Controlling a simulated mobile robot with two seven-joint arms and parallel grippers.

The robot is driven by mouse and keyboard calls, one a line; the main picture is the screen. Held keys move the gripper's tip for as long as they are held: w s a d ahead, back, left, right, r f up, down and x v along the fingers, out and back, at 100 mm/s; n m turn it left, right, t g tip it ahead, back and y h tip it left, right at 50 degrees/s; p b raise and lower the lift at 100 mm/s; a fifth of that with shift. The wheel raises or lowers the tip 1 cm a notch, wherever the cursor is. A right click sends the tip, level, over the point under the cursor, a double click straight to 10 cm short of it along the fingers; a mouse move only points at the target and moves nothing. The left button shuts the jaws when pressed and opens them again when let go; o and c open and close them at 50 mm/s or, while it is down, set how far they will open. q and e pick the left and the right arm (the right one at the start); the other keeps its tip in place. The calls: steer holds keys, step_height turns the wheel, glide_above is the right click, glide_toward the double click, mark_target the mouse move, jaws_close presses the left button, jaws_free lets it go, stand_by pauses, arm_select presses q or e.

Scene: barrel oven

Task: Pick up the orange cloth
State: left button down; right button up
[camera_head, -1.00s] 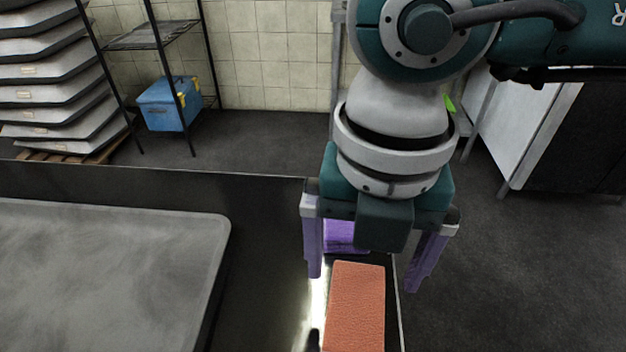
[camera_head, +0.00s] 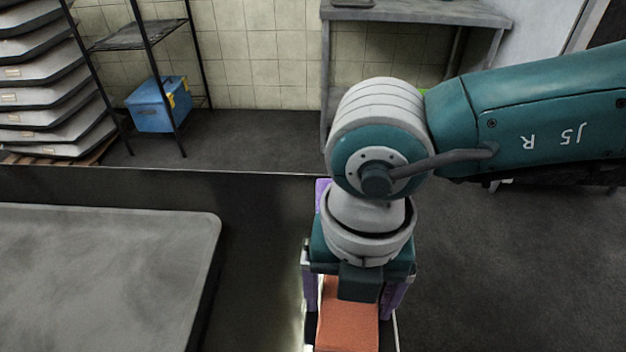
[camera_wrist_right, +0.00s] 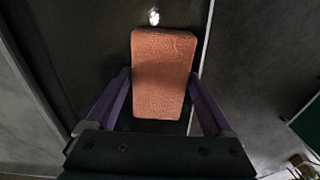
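The orange cloth (camera_head: 347,325) is a thick, flat rectangular block lying on the dark worktop near its right edge. It shows whole in the right wrist view (camera_wrist_right: 162,75). My right gripper (camera_head: 350,312) is over the cloth, pointing down, with its purple fingers spread wide on either side of it. In the right wrist view the gripper (camera_wrist_right: 158,100) is open, with a finger beside each long side of the cloth and a gap to each. I cannot tell the exact height of the fingertips. My left gripper is not in view.
A purple cloth (camera_head: 321,194) lies behind the orange one, mostly hidden by my arm. A large grey tray (camera_head: 110,270) sits on the worktop at left. The worktop's right edge runs close beside the cloth. A blue box (camera_head: 158,105) and shelf stand far back.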

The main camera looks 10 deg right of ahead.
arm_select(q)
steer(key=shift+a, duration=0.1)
arm_select(e)
steer(key=c, duration=0.9)
steer(key=shift+c, duration=0.2)
steer(key=shift+r, duration=0.5)
arm_select(q)
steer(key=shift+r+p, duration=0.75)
steer(key=shift+p, duration=0.05)
arm_select(e)
step_height(320, 180, up, 19)
